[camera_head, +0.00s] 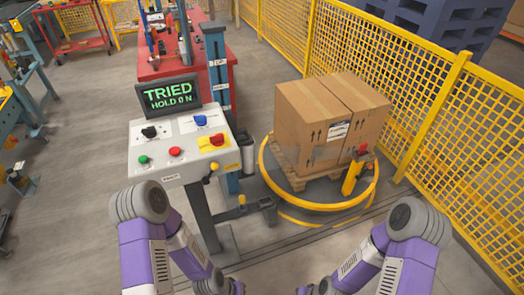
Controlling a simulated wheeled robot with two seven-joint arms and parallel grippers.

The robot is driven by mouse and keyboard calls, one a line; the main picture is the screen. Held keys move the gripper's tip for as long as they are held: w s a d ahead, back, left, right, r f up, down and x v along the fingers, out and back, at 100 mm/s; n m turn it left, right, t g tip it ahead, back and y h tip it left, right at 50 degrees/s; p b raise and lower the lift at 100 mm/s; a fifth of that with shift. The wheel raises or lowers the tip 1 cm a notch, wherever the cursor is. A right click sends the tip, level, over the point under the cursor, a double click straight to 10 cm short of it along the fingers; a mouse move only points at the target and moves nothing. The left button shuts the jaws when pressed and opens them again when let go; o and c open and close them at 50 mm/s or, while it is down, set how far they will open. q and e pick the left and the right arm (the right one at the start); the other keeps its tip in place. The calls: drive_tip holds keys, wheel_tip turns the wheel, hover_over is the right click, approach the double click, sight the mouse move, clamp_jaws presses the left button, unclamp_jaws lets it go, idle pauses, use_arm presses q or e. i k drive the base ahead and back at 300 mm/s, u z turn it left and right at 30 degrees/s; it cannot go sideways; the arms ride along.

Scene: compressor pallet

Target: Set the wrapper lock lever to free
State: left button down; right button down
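The wrapper's control console (190,165) stands left of centre on a post. I cannot tell for sure which part is the lock lever. A short lever with a yellow knob (213,168) sticks out below the console's front right corner. Another yellow-tipped handle (242,200) stands on a dark bracket lower on the post. A yellow post (352,178) with a red top stands at the turntable's right edge. My two purple arms reach in at the bottom, bent inward, below the console and turntable. Both grippers are outside the frame.
Cardboard boxes (333,112) sit on a wooden pallet inside a yellow ring (325,207). A screen (168,95) above the console reads "TRIED HOLD 0 N". The console has coloured buttons and knobs. Yellow mesh fencing (420,80) runs behind and right.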

sight(215, 165)
drive_tip(key=u, duration=0.1)
drive_tip(key=i, duration=0.85)
drive_tip(key=u, duration=0.75)
